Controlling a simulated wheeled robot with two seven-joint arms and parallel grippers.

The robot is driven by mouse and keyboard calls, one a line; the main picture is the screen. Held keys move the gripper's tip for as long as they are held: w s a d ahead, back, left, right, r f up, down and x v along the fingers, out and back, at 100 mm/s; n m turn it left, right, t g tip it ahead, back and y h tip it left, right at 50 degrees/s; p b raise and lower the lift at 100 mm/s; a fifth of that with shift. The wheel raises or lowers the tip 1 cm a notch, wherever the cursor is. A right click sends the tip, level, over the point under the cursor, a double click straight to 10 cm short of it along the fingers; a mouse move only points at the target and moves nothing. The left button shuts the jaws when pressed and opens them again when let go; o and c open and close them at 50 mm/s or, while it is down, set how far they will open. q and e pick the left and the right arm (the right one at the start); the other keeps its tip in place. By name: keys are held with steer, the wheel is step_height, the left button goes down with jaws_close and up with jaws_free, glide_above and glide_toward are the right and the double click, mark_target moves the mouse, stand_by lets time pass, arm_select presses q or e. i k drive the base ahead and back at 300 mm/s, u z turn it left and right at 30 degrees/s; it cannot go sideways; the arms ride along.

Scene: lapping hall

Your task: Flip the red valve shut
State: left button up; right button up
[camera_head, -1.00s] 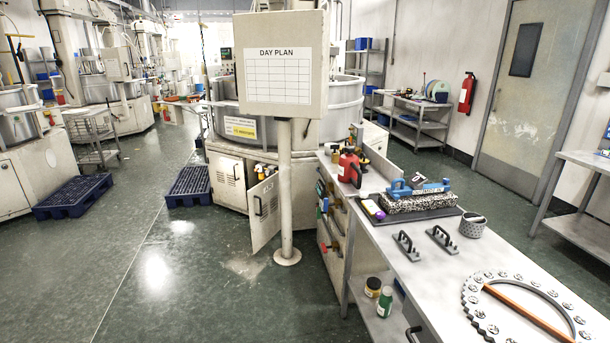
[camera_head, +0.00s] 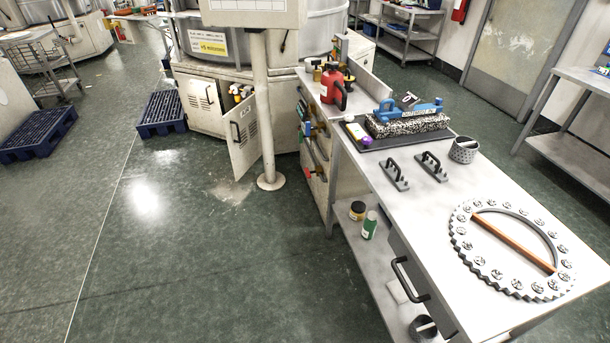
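Several small valves with coloured handles sit on the left side face of the cabinet under the far end of the workbench. The lowest one has a red handle (camera_head: 309,172). Above it are a blue handle (camera_head: 308,129) and a green one. They are small and seen at a steep angle, so I cannot tell how the red handle is turned. Neither of my grippers is in view.
The workbench (camera_head: 440,220) fills the right, with a red jug (camera_head: 330,84), a toothed ring (camera_head: 460,240) and a lower shelf. A post (camera_head: 265,120) and an open cabinet door (camera_head: 244,140) stand left of the valves. The green floor (camera_head: 220,260) before them is clear.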

mark_target(308, 173)
steer(key=u, duration=0.25)
steer(key=i, duration=0.3)
steer(key=u, duration=1)
steer(key=i, duration=1.6)
steer(key=z, duration=0.7)
